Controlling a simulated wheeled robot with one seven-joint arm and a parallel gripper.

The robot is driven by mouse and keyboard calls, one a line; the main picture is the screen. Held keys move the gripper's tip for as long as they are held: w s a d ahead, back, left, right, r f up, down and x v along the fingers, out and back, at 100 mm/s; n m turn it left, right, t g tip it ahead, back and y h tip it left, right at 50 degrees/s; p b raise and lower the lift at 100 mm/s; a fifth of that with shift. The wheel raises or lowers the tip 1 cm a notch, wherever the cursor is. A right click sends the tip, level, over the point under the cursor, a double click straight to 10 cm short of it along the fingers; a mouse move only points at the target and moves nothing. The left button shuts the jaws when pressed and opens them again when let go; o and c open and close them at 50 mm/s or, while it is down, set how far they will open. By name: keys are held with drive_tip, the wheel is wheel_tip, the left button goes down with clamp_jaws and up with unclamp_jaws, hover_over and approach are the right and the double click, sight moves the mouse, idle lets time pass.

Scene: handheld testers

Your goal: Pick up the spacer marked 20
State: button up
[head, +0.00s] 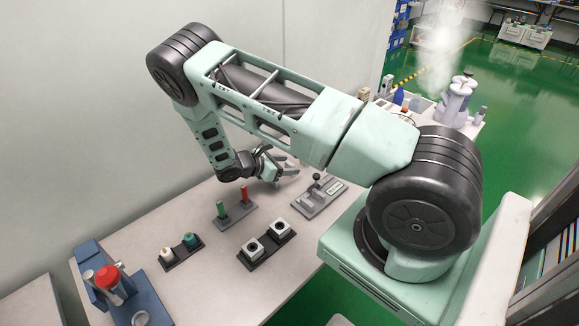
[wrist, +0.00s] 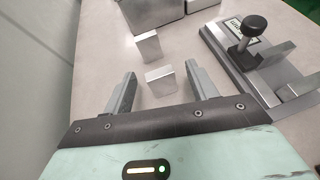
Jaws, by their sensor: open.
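In the wrist view, two small plain metal blocks lie on the table: a nearer block (wrist: 160,80) and a farther block (wrist: 147,46). I can read no number on either, so I cannot tell which is the spacer marked 20. My gripper (wrist: 161,70) is open, its fingers to the left and right of the nearer block, with gaps on both sides. Nothing is held. The farther block stands beyond the fingertips, slightly left. In the head view my gripper (head: 279,171) is low near the back of the table, where the blocks are hard to make out.
A metal fixture with a black knob (wrist: 252,27) stands right of my gripper; it also shows in the head view (head: 317,196). A grey metal box (wrist: 151,10) is at the back. Green and red pegs (head: 233,211), a black tray with white blocks (head: 266,247) and a blue stand (head: 140,293) are nearer.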

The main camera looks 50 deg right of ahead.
drive_tip(key=c, duration=1.1)
